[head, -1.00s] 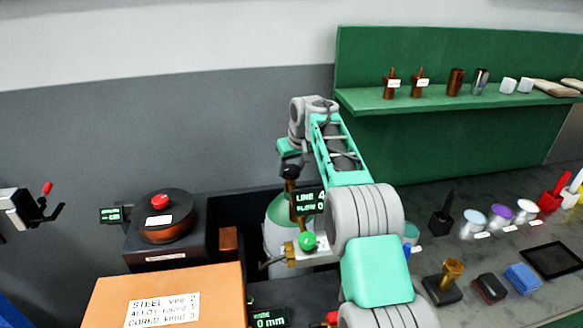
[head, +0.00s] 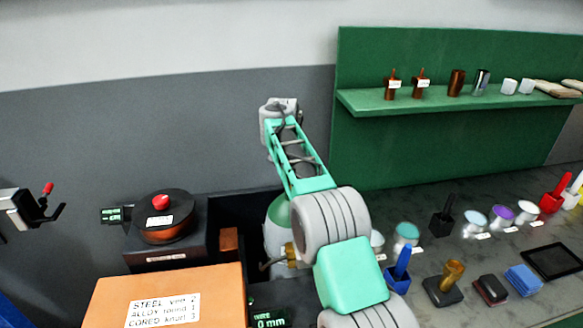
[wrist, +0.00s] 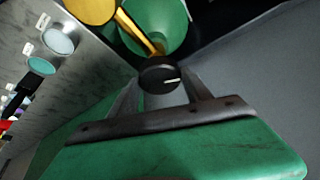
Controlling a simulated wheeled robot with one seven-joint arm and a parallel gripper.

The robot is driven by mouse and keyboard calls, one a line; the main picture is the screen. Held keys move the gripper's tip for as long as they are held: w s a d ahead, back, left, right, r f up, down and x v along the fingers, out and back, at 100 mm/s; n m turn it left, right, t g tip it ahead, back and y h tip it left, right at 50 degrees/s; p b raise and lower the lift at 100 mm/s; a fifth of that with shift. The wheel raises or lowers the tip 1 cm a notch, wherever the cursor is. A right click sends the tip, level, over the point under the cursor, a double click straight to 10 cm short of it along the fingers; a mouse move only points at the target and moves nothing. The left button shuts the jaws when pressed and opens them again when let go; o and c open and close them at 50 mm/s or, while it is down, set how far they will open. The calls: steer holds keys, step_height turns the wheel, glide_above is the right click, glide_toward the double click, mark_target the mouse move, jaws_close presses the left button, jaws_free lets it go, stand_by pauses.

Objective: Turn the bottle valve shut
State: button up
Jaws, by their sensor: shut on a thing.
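The bottle (head: 278,238), with a green shoulder and pale body, stands in the dark recess behind my arm. In the wrist view its green top (wrist: 165,22) shows beyond the valve. The bottle valve's round black knob (wrist: 158,73) has a white mark pointing right in the wrist view. My gripper (wrist: 158,88) is shut on this knob, one finger on each side. The brass-yellow valve stem (wrist: 143,35) runs from the knob toward the bottle. In the head view my arm hides the knob and gripper; a brass fitting (head: 291,255) shows beside the bottle.
An orange box (head: 165,296) stands in front, with a dark spool unit (head: 166,220) and red knob behind it. The bench at right holds several jars, holders and a blue stand (head: 399,271). A green shelf (head: 455,95) is above.

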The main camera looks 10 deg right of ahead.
steer(key=shift+m, duration=0.6)
steer(key=shift+h, duration=0.3)
steer(key=o, duration=1.4)
